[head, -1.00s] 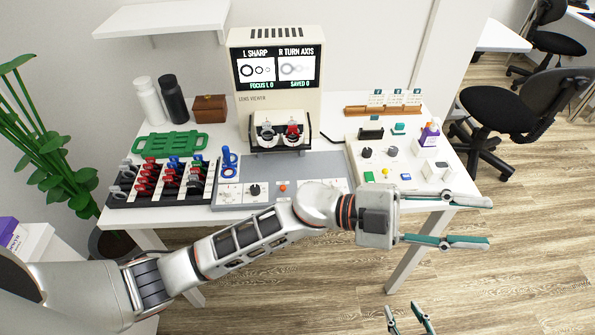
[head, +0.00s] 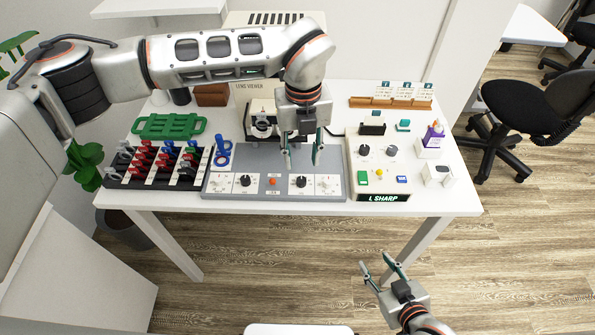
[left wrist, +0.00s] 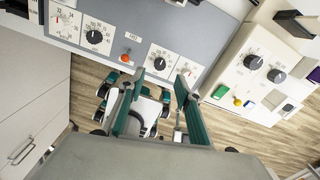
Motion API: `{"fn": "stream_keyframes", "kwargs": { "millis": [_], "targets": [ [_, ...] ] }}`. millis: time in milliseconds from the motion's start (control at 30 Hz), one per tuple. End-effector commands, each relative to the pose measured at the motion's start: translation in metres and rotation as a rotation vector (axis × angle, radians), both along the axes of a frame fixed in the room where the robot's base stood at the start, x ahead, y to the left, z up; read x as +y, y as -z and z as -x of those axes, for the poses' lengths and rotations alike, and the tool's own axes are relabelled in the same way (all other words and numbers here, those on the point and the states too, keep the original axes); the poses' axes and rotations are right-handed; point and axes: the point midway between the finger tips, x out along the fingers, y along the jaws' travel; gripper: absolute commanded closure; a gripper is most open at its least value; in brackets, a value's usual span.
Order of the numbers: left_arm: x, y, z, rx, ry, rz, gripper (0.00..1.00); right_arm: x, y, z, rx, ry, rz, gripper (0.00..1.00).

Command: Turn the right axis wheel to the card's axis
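On the grey panel (head: 225,160), a dark right knob (head: 301,182) sits on a white numbered dial plate; I take it for the right axis wheel. It also shows in the left wrist view (left wrist: 160,64). Its setting is too small to read. A similar left knob (head: 245,180) sits on the panel's left side. My left gripper (head: 302,163) is open and empty above the panel, fingers pointing down, near the right knob and apart from it. Cards (head: 404,91) stand in a wooden rack at the back right, their writing unreadable. My right gripper (head: 374,260) is open and empty, in front of the table.
My left arm hides the viewer's screen. The lens holder (head: 262,127) is partly hidden behind my gripper. A lens tray (head: 130,180) is at left, and a pale console (head: 350,170) with knobs and an "L SHARP" display (head: 383,198) at right.

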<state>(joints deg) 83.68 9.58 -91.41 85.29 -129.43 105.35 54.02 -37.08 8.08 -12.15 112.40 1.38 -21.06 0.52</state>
Motion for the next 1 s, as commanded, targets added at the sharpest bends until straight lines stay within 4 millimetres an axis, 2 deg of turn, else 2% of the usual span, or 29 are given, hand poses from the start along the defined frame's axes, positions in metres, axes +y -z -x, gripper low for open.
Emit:
{"fn": "stream_keyframes", "kwargs": {
  "millis": [500, 633, 900, 933, 1000],
  "targets": [
    [0.000, 0.067, 0.000, 0.001, 0.000, -0.001, 0.66, 0.001, -0.007, 0.001, 0.001, 0.000, -0.001, 0.60],
    [0.000, 0.075, 0.001, 0.001, 0.001, 0.000, 0.66, 0.001, -0.008, 0.001, 0.002, 0.000, -0.002, 0.60],
    [0.000, 0.077, 0.000, 0.000, 0.001, 0.000, 0.66, 0.001, -0.008, 0.001, 0.002, 0.000, -0.002, 0.60],
    [0.000, 0.077, 0.000, 0.000, 0.001, 0.000, 0.68, 0.001, -0.008, 0.001, 0.002, 0.000, -0.002, 0.60],
    [0.000, 0.077, 0.000, 0.000, 0.001, 0.000, 0.86, 0.001, -0.008, 0.001, 0.002, 0.000, -0.002, 0.60]
  ]
}}
